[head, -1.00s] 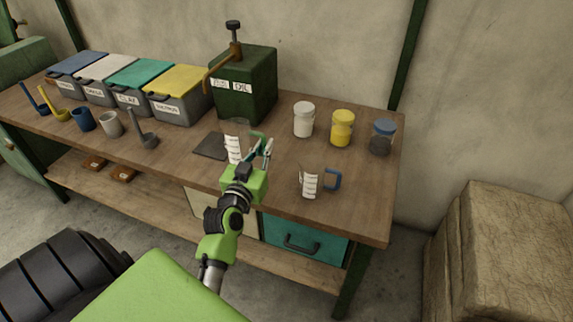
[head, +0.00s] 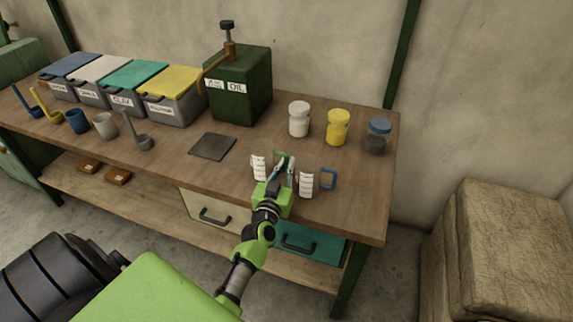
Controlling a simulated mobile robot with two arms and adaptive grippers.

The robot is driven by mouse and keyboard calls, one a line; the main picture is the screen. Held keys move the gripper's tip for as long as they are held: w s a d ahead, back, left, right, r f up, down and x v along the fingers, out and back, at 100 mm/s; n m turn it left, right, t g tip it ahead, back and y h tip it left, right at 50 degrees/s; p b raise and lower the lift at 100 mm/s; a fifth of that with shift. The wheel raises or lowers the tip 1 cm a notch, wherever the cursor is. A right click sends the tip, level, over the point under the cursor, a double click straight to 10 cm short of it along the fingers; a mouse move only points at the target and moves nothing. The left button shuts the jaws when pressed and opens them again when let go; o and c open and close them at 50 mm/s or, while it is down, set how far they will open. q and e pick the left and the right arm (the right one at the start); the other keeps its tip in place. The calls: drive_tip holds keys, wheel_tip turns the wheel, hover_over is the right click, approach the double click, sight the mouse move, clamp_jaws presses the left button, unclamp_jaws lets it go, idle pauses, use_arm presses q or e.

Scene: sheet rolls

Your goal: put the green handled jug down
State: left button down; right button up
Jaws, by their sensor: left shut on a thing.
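The green handled jug (head: 260,167) shows as a clear body with white scale marks, just left of my left gripper. My left gripper (head: 283,168) is shut on its green handle over the front part of the bench. The jug looks upright; I cannot tell whether its base touches the bench top. A similar jug with a blue handle (head: 308,184) stands close to the right of my left gripper. My right gripper is out of view.
A dark square plate (head: 213,147) lies bare on the wooden bench (head: 180,150). White (head: 299,119), yellow (head: 338,127) and dark (head: 377,136) jars stand at the right. Lidded bins, scoops and cups fill the left.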

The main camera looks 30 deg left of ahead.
use_arm(q)
drive_tip(key=c, duration=2.2)
unclamp_jaws()
drive_tip(key=shift+f, duration=0.15)
drive_tip(key=shift+o, duration=0.2)
